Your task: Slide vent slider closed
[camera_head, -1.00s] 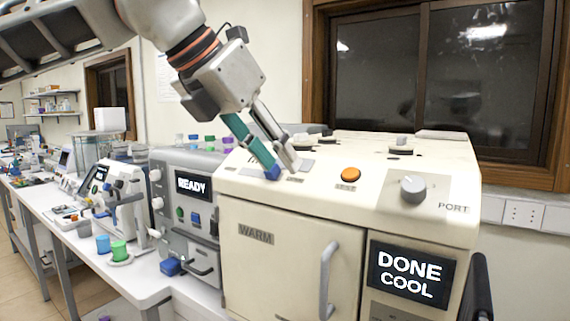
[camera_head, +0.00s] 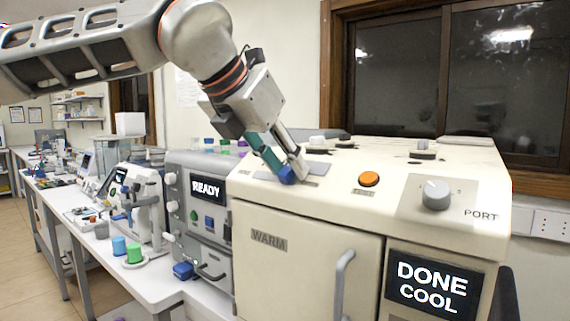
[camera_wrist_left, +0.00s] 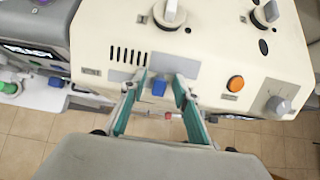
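The vent slider is a small blue knob (camera_head: 287,175) on the top front edge of the cream WARM machine. In the left wrist view the blue knob (camera_wrist_left: 158,88) sits on a grey strip, to the right of part of the dark vent slots (camera_wrist_left: 128,56). My left gripper (camera_head: 291,169) points down at it, teal fingers apart. In the wrist view my left gripper (camera_wrist_left: 160,84) has one fingertip on each side of the knob, with gaps visible. The knob's far side is partly hidden in the head view. My right gripper is not in view.
An orange button (camera_head: 369,179) and a grey PORT dial (camera_head: 436,195) stand right of the slider. Other knobs (camera_head: 423,152) stand farther back on the top. A grey READY machine (camera_head: 190,215) is close on the left. A door handle (camera_head: 345,285) sticks out in front.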

